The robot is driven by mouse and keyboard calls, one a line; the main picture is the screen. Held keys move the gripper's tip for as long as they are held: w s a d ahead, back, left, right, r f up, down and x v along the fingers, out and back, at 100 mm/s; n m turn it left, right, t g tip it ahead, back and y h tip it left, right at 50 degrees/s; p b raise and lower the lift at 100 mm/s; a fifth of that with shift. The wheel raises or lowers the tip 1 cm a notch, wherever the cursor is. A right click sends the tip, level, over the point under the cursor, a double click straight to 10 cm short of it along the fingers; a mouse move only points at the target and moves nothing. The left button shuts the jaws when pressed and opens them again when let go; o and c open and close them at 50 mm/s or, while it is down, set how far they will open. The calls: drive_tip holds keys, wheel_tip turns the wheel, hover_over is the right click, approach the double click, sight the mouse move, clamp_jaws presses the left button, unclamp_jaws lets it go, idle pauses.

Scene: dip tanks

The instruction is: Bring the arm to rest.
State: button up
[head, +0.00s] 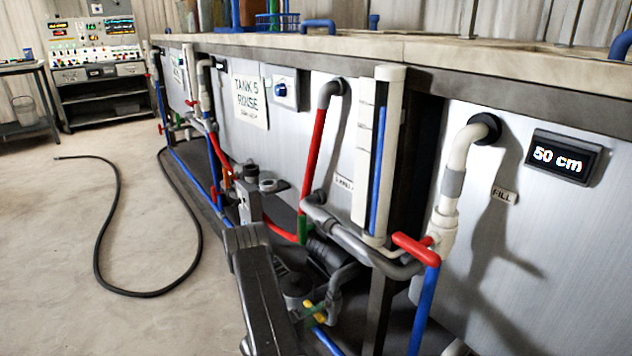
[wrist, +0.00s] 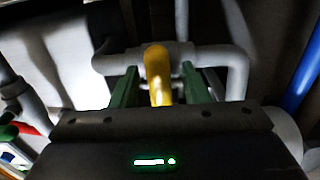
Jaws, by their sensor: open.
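In the wrist view my gripper (wrist: 160,82) is open, with its two green fingers apart. A yellow valve handle (wrist: 157,66) stands in the gap between the fingers, on a grey pipe (wrist: 109,62). I cannot tell whether either finger touches the handle. In the head view my dark arm (head: 262,295) reaches down low beside the tank front. A yellow valve handle (head: 315,311) shows low down to the right of the arm. My fingers are hard to make out among the pipes there.
Grey pipes (head: 350,240), a red valve handle (head: 416,249) and a blue-filled sight tube (head: 379,170) crowd the tank front. A display (head: 561,157) reads 50 cm. A black hose (head: 97,243) loops over the floor at left. A control console (head: 95,55) stands behind; open floor lies left.

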drive_tip(key=n, duration=0.1)
drive_tip(key=w+d+n, duration=0.1)
drive_tip(key=n, duration=0.3)
drive_tip(key=shift+w+d+r, duration=0.2)
drive_tip(key=shift+d+r, duration=0.15)
drive_tip(key=shift+d, duration=0.05)
